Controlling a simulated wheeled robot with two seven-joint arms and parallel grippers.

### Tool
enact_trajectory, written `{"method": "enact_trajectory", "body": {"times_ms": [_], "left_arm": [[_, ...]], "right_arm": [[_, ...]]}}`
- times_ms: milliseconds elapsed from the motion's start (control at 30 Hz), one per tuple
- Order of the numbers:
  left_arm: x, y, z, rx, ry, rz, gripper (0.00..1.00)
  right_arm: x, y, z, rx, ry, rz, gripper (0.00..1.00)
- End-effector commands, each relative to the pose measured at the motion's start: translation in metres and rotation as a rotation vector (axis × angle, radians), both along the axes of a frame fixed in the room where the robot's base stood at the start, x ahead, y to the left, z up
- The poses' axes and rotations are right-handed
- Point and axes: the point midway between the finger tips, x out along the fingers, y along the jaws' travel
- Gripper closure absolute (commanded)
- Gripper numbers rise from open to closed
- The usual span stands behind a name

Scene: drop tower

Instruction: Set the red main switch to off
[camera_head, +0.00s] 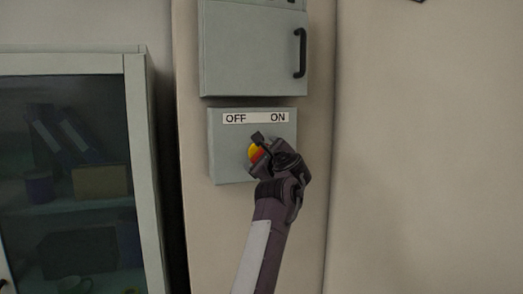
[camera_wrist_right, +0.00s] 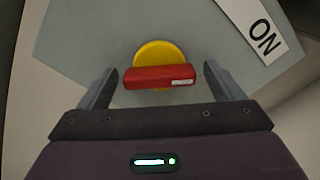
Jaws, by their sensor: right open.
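The red main switch is a red bar handle (camera_wrist_right: 160,77) across a round yellow disc (camera_wrist_right: 157,52). In the head view the red handle (camera_head: 258,156) and yellow disc (camera_head: 253,150) are partly hidden by my right gripper (camera_head: 262,148). They sit on a grey switch box with a white OFF/ON label (camera_head: 255,118) above them. In the right wrist view my right gripper (camera_wrist_right: 161,85) is open, with one finger past each end of the handle. Gaps show between handle and fingers. My left gripper is not in view.
A grey cabinet door (camera_head: 250,50) with a black handle (camera_head: 300,53) is just above the switch box. A glass-fronted cabinet (camera_head: 135,130) with shelved items stands at the left. The wall to the right is bare.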

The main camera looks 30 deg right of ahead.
Motion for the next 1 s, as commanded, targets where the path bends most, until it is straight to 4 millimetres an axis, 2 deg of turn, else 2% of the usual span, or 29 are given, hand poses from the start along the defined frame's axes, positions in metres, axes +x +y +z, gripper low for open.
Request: {"method": "enact_trajectory", "body": {"times_ms": [267, 600, 1000], "left_arm": [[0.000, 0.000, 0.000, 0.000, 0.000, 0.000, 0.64], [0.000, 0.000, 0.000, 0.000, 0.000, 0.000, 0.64], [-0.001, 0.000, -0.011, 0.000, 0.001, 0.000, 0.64]], "right_arm": [[0.002, 0.000, -0.001, 0.000, 0.000, 0.000, 0.14], [0.001, 0.000, -0.001, -0.001, 0.000, 0.000, 0.57], [0.001, -0.001, -0.003, -0.084, 0.021, -0.001, 0.57]]}}
